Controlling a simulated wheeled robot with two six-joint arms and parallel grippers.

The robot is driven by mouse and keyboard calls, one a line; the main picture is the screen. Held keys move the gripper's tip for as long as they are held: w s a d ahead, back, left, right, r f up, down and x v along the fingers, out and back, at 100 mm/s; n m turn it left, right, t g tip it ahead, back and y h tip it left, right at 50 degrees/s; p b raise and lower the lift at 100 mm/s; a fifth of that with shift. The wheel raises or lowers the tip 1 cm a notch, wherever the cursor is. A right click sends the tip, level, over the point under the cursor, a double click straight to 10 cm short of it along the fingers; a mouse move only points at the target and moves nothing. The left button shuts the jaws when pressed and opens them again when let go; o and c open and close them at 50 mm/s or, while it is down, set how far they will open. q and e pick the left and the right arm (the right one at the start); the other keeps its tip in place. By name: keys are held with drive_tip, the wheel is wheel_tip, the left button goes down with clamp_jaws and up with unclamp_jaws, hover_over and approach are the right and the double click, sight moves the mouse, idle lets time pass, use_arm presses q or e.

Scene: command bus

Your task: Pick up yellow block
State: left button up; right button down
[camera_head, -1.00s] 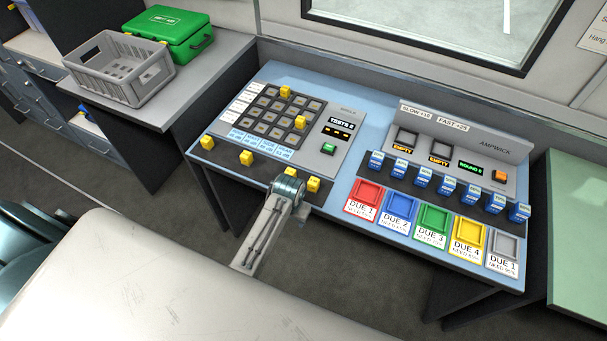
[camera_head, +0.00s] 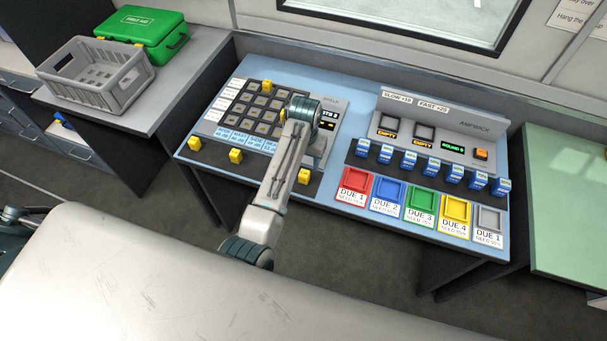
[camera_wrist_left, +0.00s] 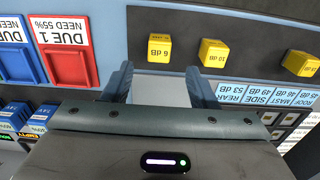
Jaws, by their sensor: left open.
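Yellow blocks stand along the dark front strip of the left console, at the far left (camera_head: 195,144), left of my arm (camera_head: 236,156) and right of it (camera_head: 304,176). Another yellow block (camera_head: 267,85) sits on the button grid. My left gripper (camera_head: 318,150) hangs over the console's right part, its fingers partly hidden by my arm. In the left wrist view, its open, empty fingers (camera_wrist_left: 159,88) point toward the yellow block marked 6 dB (camera_wrist_left: 159,48), which is apart from them. A 10 dB block (camera_wrist_left: 213,53) and another yellow block (camera_wrist_left: 300,63) are to its right.
Red (camera_head: 353,185), blue, green, yellow and grey trays line the right console's front. Several blue blocks (camera_head: 430,166) stand behind them. A grey crate (camera_head: 97,75) and green first aid case (camera_head: 143,32) stand on the left counter.

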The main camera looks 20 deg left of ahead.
sight(304, 173)
use_arm(q)
drive_tip(key=shift+f, duration=0.8)
drive_tip(key=shift+s+f+p, duration=0.1)
drive_tip(key=shift+f+p, duration=0.15)
drive_tip(key=shift+p, duration=0.15)
drive_tip(key=f+p, duration=0.2)
drive_tip(key=f, duration=0.1)
drive_tip(key=shift+s+f, duration=0.2)
drive_tip(key=shift+f, duration=0.75)
use_arm(e)
drive_tip(key=r, duration=0.1)
drive_tip(key=d+r, duration=0.1)
drive_tip(key=r, duration=0.1)
drive_tip(key=shift+w+r, duration=0.1)
use_arm(q)
drive_tip(key=shift+c, duration=0.4)
drive_tip(key=c, duration=0.8)
drive_tip(key=shift+c, duration=1)
use_arm(e)
drive_tip(key=shift+a, duration=0.3)
